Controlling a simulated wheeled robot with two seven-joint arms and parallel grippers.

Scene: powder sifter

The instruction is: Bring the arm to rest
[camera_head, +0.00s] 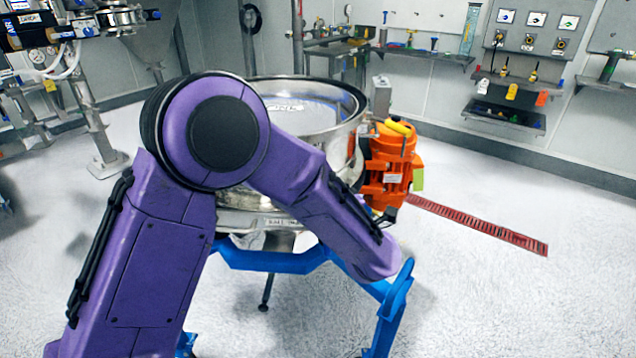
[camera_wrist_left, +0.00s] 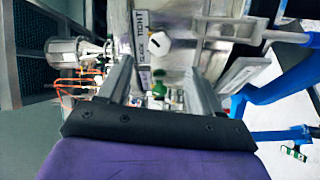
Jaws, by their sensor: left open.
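My purple left arm (camera_head: 215,145) bends in front of the steel powder sifter (camera_head: 335,135) in the head view, hiding part of its drum and base. The left gripper itself does not show there. In the left wrist view my left gripper (camera_wrist_left: 158,70) is open, its two grey fingers apart with nothing between them. The gap from fingers to knob cannot be told. My right gripper is not in view.
The orange motor (camera_head: 388,165) stands at the sifter's right side. The blue stand (camera_head: 395,305) is close to my forearm, and blue bars (camera_wrist_left: 285,85) show at the right of the wrist view. A red floor drain (camera_head: 485,228) lies in open floor at right.

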